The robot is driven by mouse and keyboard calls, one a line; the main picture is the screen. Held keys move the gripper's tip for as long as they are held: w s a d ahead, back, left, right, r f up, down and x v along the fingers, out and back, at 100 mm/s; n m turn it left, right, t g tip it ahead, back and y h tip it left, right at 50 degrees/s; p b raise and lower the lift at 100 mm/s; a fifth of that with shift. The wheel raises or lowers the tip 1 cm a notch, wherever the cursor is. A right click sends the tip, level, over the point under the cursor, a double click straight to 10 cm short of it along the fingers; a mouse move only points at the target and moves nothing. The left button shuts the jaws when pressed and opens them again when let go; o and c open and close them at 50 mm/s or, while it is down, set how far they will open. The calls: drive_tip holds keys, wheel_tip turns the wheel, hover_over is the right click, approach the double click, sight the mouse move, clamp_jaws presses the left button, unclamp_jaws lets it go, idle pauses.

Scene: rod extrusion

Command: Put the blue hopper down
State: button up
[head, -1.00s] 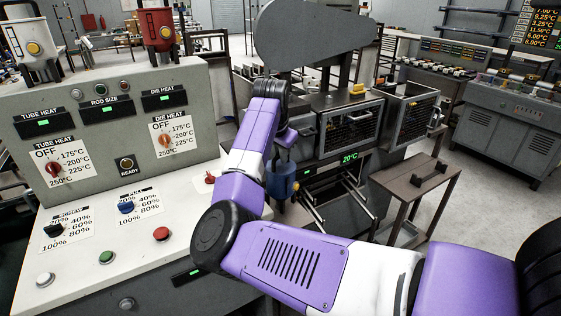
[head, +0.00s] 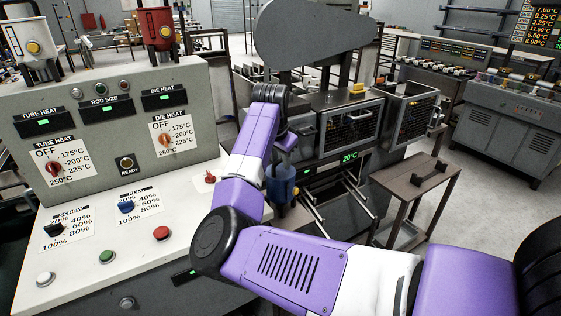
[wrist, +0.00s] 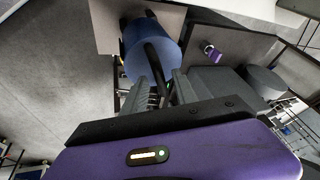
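The blue hopper (head: 281,184) is a small blue cylinder below my forearm's end in the head view, in front of the grey machine. In the wrist view the hopper (wrist: 152,52) shows ahead of the fingers, with its dark curved handle (wrist: 157,68) running between them. My gripper (wrist: 160,77) appears shut on this handle; the exact finger contact is hard to see. In the head view my gripper is mostly hidden by my purple arm. I cannot tell whether the hopper's underside touches anything. A brown-grey flat surface (wrist: 108,28) lies behind the hopper in the wrist view.
The control panel (head: 95,225), with knobs and buttons, stands close on the left. A red hopper (head: 160,30) and a white one (head: 37,45) sit on top of it. Metal rails (head: 350,200) and a brown stand (head: 415,180) are to the right. Open floor lies farther right.

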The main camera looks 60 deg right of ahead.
drive_tip(key=v, duration=1)
drive_tip(key=shift+a+r+b, duration=0.15)
drive_tip(key=shift+r+b, duration=0.2)
drive_tip(key=shift+b, duration=0.1)
drive_tip(key=shift+s, duration=0.1)
